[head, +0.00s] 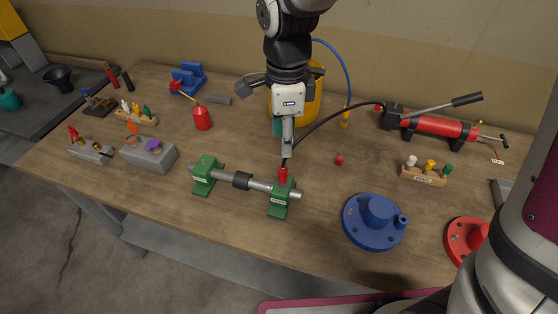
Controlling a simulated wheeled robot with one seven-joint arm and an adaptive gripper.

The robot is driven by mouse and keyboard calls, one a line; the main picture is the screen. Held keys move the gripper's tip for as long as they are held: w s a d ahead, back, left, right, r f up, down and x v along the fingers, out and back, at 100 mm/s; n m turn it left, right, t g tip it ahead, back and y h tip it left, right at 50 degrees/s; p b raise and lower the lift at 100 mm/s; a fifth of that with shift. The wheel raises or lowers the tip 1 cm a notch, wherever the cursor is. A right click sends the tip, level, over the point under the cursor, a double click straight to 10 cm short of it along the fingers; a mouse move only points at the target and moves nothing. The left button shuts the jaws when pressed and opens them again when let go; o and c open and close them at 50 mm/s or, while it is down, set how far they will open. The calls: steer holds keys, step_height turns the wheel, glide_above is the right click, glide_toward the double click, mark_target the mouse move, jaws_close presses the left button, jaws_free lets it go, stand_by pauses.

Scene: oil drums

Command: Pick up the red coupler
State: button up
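A small red coupler-like piece (283,175) stands upright on top of the right green stand of the shaft fixture, at the end of a black hose (330,117). Another small red piece (339,160) lies on the table to the right; I cannot tell for certain which is the named coupler. My gripper (288,153) points down just above the upright red piece. Its fingers are seen edge-on, so their gap is hidden. I cannot tell whether it touches the hose end.
A grey shaft (257,184) spans two green stands. A yellow bucket (313,100) is behind my gripper. A red hand pump (437,127) is at the right, with a blue flange (373,222) in front. A red oil can (202,118) stands left. Bare tabletop lies between them.

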mark_target(284, 169)
step_height(284, 169, down, 12)
steer(key=shift+f+p, duration=0.25)
steer(key=shift+p, duration=0.45)
jaws_close()
